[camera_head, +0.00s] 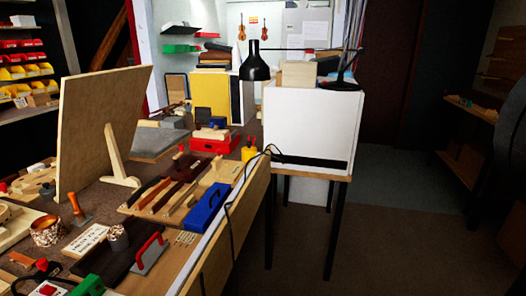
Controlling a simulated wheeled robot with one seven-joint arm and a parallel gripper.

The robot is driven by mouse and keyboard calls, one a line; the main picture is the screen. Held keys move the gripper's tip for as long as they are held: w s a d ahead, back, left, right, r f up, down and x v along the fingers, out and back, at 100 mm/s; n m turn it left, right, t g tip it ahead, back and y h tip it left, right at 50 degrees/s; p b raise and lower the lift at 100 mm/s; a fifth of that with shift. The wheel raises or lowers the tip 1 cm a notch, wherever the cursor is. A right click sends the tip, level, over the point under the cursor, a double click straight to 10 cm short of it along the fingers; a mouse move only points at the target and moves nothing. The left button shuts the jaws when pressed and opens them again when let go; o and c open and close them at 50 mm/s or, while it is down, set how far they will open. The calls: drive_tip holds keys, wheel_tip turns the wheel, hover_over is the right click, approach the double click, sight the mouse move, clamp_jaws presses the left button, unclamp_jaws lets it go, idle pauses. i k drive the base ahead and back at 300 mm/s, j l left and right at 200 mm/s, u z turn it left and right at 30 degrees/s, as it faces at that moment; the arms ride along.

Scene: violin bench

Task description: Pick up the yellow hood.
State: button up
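No thing in view is plainly a yellow hood. A flat, upright yellow panel (210,97) stands towards the back of the bench, beside a dark and white upright block. A small yellow object with a dark top (249,150) stands near the bench's right edge, just right of a red box (213,141). I cannot tell whether either one is the hood. My gripper is not in view.
A large tilted wooden board (100,125) stands at the left of the bench. A blue box (207,207) and several tools crowd the front. A black lamp (254,66) hangs near a white cabinet (309,125). The floor (390,235) at right is clear.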

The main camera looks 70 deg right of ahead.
sight(248, 152)
drive_tip(key=z, duration=1.45)
drive_tip(key=i+u, duration=0.2)
drive_tip(key=i, duration=0.5)
drive_tip(key=i+l+u, duration=0.2)
drive_tip(key=i, duration=0.55)
drive_tip(key=j, duration=0.1)
